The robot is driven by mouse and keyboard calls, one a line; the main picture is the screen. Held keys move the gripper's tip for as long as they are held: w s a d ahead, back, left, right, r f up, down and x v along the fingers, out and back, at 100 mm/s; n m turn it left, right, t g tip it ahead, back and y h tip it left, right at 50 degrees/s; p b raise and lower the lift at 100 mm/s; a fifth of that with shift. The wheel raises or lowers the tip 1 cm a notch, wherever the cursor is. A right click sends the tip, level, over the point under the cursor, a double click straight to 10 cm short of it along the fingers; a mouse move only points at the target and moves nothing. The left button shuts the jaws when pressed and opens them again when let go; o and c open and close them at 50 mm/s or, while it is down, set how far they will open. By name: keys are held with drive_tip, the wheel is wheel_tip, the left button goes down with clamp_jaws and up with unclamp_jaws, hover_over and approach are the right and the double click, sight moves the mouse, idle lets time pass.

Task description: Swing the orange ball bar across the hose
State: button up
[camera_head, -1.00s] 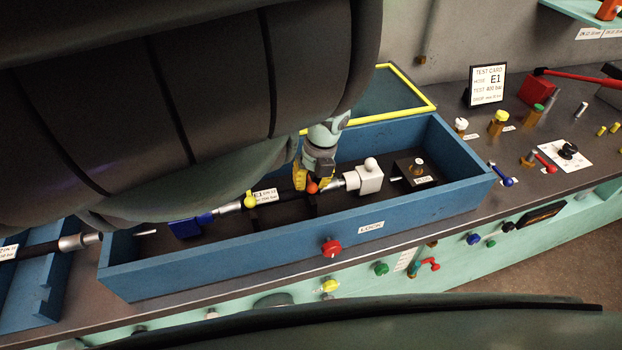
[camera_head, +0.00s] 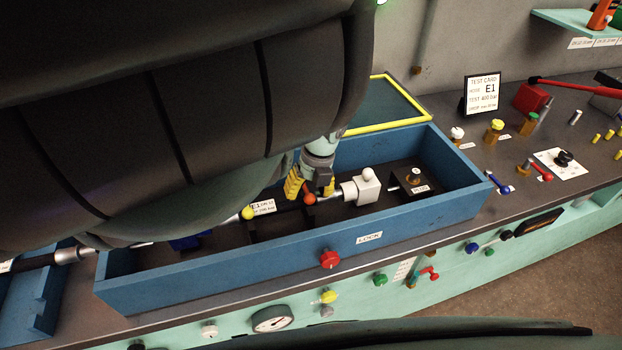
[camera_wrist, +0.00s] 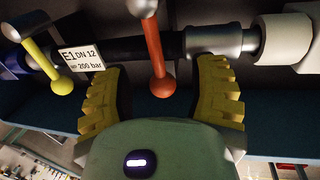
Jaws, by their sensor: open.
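The orange ball bar (camera_wrist: 156,55) stands between the two yellow fingers of my gripper (camera_wrist: 162,100) in the wrist view, with a gap on each side. Its orange ball (camera_head: 309,198) shows beside my gripper (camera_head: 311,190) in the head view. My gripper is open and sits low over the box. The black hose (camera_wrist: 130,47) with its E1 label (camera_wrist: 82,58) runs across the wrist view behind the bar. A yellow ball bar (camera_wrist: 45,63) is left of the label. A white block (camera_head: 361,187) holds the hose's right end.
The blue box (camera_head: 300,270) has raised walls around the hose. A yellow-edged panel (camera_head: 390,105) rises behind. Small valves and a test card (camera_head: 482,93) stand to the right.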

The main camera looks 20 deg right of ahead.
wheel_tip(320, 180, up, 7)
drive_tip(key=d, duration=0.1)
drive_tip(key=shift+d+f, duration=0.15)
idle(0.4)
idle(0.4)
